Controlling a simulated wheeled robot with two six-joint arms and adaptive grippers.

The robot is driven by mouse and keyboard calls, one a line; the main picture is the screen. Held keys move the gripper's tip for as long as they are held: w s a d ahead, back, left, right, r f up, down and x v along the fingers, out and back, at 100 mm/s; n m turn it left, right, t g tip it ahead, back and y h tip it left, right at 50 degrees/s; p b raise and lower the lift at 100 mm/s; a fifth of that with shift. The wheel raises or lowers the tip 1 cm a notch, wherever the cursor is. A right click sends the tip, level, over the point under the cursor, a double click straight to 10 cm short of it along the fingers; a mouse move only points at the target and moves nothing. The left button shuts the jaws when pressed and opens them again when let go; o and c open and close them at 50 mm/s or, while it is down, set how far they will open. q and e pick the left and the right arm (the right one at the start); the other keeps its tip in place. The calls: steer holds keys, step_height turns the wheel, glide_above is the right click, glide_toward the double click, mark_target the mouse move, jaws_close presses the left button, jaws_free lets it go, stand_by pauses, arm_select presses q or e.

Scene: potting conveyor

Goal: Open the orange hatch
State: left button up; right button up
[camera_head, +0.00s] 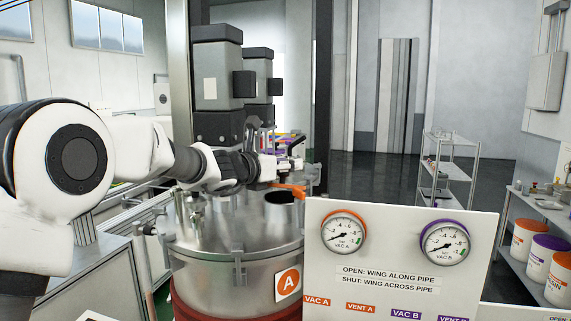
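The metal vessel (237,262) marked with an orange A stands left of centre. On its top right is a short round port (280,213) with a dark top. An orange hatch part (289,188) shows at the port's far rim, partly hidden; I cannot tell how far it stands open. My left gripper (293,157) is just above and behind the port, with its fingers apart. It appears empty, and a gap seems to show between it and the orange part. My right gripper is not in view.
A white gauge panel (400,262) with two dials stands right of the vessel, close to the front. Tall grey motor units (218,85) rise behind my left arm. A wire shelf (447,170) and a rack with buckets (527,240) stand at right. Open floor lies behind the panel.

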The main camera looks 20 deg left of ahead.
arm_select(q)
steer(key=shift+s+r, duration=0.15)
steer(key=shift+s, duration=0.15)
steer(key=v, duration=1.2)
